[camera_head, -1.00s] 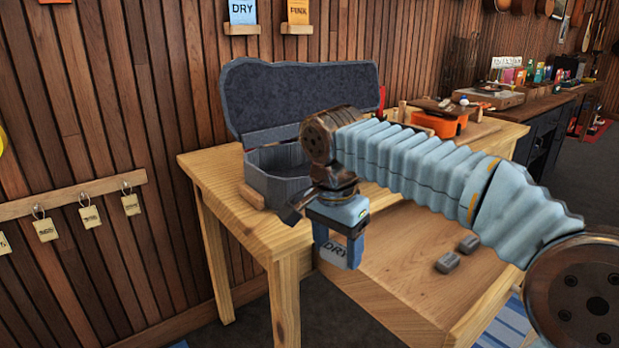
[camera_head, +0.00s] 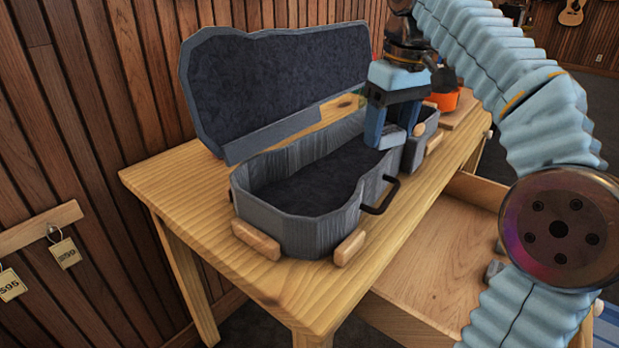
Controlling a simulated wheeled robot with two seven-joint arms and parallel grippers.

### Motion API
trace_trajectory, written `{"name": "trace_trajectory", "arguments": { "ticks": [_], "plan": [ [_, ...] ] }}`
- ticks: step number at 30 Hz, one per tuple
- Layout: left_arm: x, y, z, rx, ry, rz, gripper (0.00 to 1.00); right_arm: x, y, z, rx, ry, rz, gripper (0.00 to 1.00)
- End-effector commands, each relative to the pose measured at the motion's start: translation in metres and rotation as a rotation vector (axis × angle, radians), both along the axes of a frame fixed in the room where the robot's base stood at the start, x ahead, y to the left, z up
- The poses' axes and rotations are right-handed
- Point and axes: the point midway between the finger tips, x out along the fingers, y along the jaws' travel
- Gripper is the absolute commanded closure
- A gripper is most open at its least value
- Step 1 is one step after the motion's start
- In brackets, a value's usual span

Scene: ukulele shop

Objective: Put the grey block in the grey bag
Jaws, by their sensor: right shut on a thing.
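The grey bag shows as an open, grey, instrument-shaped case (camera_head: 300,228) on the wooden table, with its dark padded lid raised behind it. My right gripper (camera_head: 394,138) points down over the right part of the case, near its narrow waist. It is shut on a small grey block (camera_head: 392,136), mostly hidden between the blue fingers; its DRY lettering showed earlier. I cannot tell whether the block is below the case's rim. My left gripper is not in view.
Wooden blocks (camera_head: 256,239) sit against the case's sides, and a dark handle (camera_head: 381,196) sticks out at its front. An open wooden drawer (camera_head: 425,270) lies below the tabletop, with grey pieces (camera_head: 494,268) partly behind my arm. An orange object (camera_head: 446,100) stands beyond the gripper.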

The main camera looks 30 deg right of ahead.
Motion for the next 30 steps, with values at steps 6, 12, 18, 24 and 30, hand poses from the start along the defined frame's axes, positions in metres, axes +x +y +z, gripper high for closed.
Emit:
{"name": "trace_trajectory", "arguments": {
  "ticks": [6,12,18,24,30],
  "plan": [
    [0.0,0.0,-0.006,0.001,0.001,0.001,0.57,0.042,0.048,-0.03,-0.001,0.004,0.006,0.67],
    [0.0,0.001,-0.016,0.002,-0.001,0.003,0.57,0.064,0.074,-0.068,-0.001,0.004,0.001,0.67],
    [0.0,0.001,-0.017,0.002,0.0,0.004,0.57,0.074,0.084,-0.083,-0.001,0.002,-0.001,0.67],
    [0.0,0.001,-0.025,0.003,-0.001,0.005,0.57,0.078,0.09,-0.113,-0.001,0.002,-0.002,0.67],
    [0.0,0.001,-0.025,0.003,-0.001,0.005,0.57,0.078,0.09,-0.122,0.0,0.0,-0.002,0.67]
  ]
}}
